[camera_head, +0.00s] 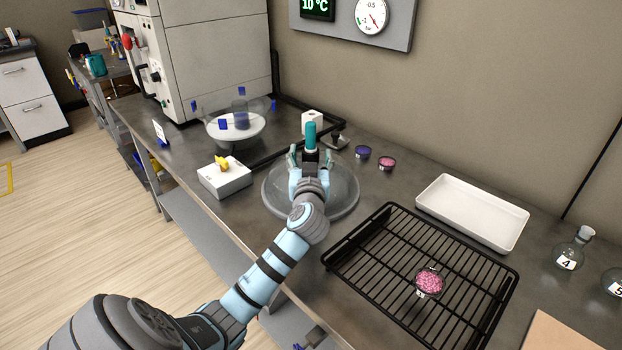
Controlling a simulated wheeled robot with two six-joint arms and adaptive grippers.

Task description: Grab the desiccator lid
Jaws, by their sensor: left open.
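The desiccator lid (343,192) appears to be the clear round glass piece resting on the bench, partly hidden behind my left arm. A teal upright knob (311,134) shows above its centre. My left gripper (309,156) is over the lid with its fingers open, spread to either side of the knob's lower part. I cannot tell whether the fingers touch it. My right gripper is not in view.
A clear vessel with a white plate (225,133) and blue parts stands behind left. A black wire rack (390,225) holds a pink dish (430,283). A white tray (472,213) lies right.

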